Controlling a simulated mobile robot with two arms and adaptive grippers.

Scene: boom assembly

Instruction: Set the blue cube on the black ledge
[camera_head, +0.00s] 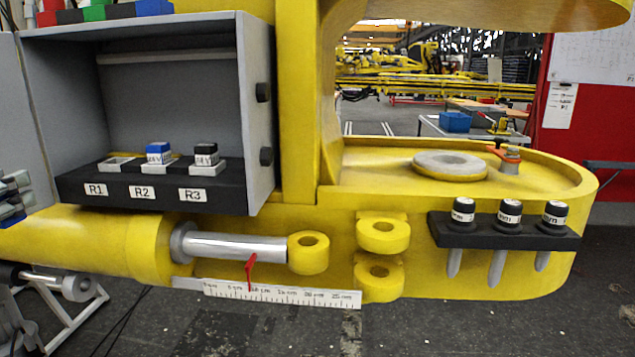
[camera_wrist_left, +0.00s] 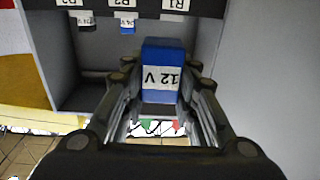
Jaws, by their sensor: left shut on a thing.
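My left gripper (camera_wrist_left: 160,70) is shut on a blue cube (camera_wrist_left: 163,55) with a white 12 V label, seen close in the left wrist view. In the head view this gripper (camera_head: 14,193) shows only partly at the left edge, outside the cabinet, with a bit of blue at it. The black ledge (camera_head: 119,191) is inside the grey cabinet, labelled R1, R2 and R3. The R1 socket (camera_head: 117,164) looks empty. A blue-topped cube (camera_head: 159,152) is in R2 and a black-topped cube (camera_head: 206,154) is in R3. My right gripper is not in view.
The cabinet's grey side wall (camera_head: 262,110) and open door (camera_head: 40,120) flank the ledge. Red, green and blue blocks (camera_head: 153,7) stand on the cabinet top. A yellow cylinder (camera_head: 90,240) lies below. A black rack (camera_head: 500,232) with several pins is at right.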

